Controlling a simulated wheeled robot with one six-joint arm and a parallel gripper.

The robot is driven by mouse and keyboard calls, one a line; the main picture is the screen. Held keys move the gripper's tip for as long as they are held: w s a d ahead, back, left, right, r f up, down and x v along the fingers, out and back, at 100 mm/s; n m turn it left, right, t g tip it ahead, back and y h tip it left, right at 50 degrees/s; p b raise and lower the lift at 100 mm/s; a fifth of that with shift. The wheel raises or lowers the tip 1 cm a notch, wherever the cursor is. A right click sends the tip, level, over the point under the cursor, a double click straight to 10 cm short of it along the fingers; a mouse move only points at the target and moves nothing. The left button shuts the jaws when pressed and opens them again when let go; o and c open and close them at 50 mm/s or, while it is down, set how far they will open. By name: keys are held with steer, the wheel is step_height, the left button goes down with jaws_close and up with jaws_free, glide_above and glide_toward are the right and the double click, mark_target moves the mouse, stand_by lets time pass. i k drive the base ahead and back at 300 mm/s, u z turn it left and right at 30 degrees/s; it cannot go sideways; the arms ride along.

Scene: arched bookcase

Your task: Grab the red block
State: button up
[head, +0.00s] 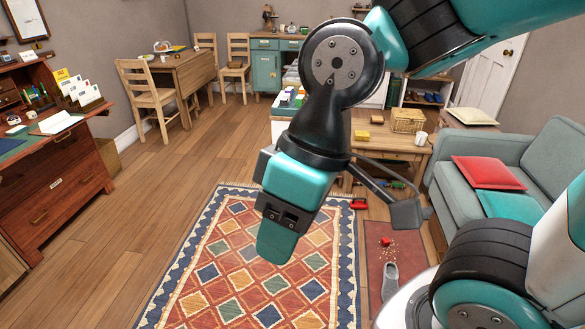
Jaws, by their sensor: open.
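A small red block-like thing (386,241) lies on the dark red mat (374,275) at the lower right of the head view, with pale crumbs around it. It is too small to make out in detail. Another red object (358,203) lies on the floor by the low table's foot; its shape is unclear. My gripper (338,232) hangs in the middle of the view, pointing down, open and with nothing visible between its fingers. In the picture it is to the left of the small red thing and apart from it.
A patterned rug (235,265) covers the floor below. A grey shoe (390,281) lies on the mat. A low wooden table (385,148) stands behind my gripper, a sofa (530,160) at right and a wooden desk (60,175) at left.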

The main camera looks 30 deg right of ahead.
mark_target(386, 241)
steer(key=z, duration=0.05)
steer(key=i, duration=2.4)
steer(key=z, duration=0.75)
steer(key=i, duration=1.1)
steer(key=z, duration=1.85)
steer(key=i, duration=0.85)
steer(key=z, duration=0.65)
